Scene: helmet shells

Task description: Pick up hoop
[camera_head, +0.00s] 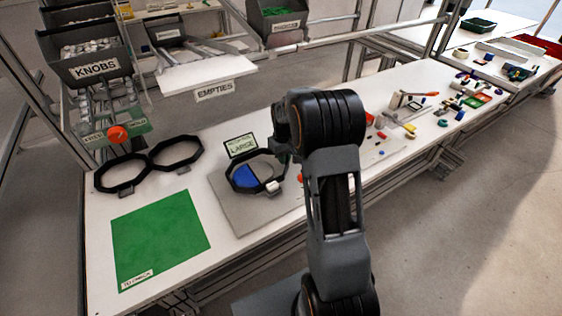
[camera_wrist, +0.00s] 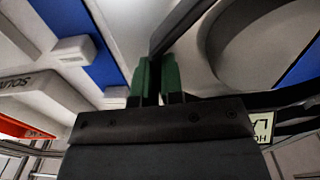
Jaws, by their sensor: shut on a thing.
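The hoop (camera_head: 231,181) is a black octagonal ring on the grey board in the head view, just in front of a small sign reading LARGE (camera_head: 241,146). Blue and white surfaces show inside the ring. My gripper (camera_wrist: 156,80) is at the hoop's right far side, with my arm hiding part of it in the head view. In the wrist view, its green fingertips are close together on a thin dark edge, which I take as the hoop wall. Whether the hoop is clear of the board cannot be told.
A joined pair of black rings (camera_head: 148,165) lies at the left of the white bench. A green mat (camera_head: 158,238) lies in front of it. The KNOBS bin (camera_head: 88,62) and EMPTIES shelf (camera_head: 207,72) stand behind. Several small coloured parts lie to the right.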

